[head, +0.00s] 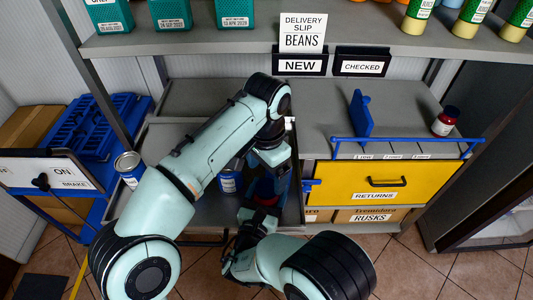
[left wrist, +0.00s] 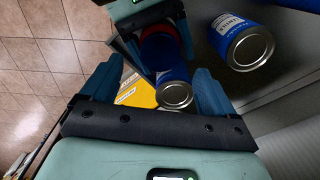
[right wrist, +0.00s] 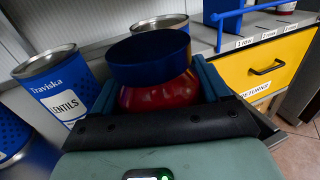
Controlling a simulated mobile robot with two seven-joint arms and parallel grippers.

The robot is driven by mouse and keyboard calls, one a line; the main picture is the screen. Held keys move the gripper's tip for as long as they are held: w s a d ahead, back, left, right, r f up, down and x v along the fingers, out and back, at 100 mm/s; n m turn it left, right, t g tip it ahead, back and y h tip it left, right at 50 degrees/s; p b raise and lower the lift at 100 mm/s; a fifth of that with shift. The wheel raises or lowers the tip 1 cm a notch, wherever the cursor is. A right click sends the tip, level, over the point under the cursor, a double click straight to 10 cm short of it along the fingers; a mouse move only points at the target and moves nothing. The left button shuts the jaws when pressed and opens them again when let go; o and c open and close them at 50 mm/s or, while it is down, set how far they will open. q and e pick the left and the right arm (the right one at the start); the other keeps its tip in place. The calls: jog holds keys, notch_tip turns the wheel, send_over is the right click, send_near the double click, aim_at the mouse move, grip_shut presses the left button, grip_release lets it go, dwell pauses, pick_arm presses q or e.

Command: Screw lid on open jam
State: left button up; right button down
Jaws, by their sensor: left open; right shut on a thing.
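My right gripper (head: 258,212) is shut on a round red thing with a wide dark blue upper part (right wrist: 160,92), low in front of the shelf unit. In the right wrist view the red part sits between the fingers; whether the blue part is a separate piece I cannot tell. My left gripper (head: 272,160) is open just above and beside it. In the left wrist view the red-and-blue thing (left wrist: 160,45) is beyond the open left fingers, apart from them as far as I can see.
Blue cans (head: 230,182) (head: 130,168) stand close by, one labelled lentils (left wrist: 242,42). A blue upright bracket (head: 360,114) and blue rail (head: 405,140) edge the right counter above the yellow returns drawer (head: 385,183). The middle grey counter (head: 205,97) is mostly clear.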

pick_arm(q)
notch_tip(320, 180, up, 7)
dwell(0.4)
pick_arm(e)
grip_release()
pick_arm(q)
jog(key=shift+f, duration=0.2)
pick_arm(e)
jog(key=v, duration=1.3)
jog(key=shift+s, duration=0.15)
jog(key=shift+a, duration=0.1)
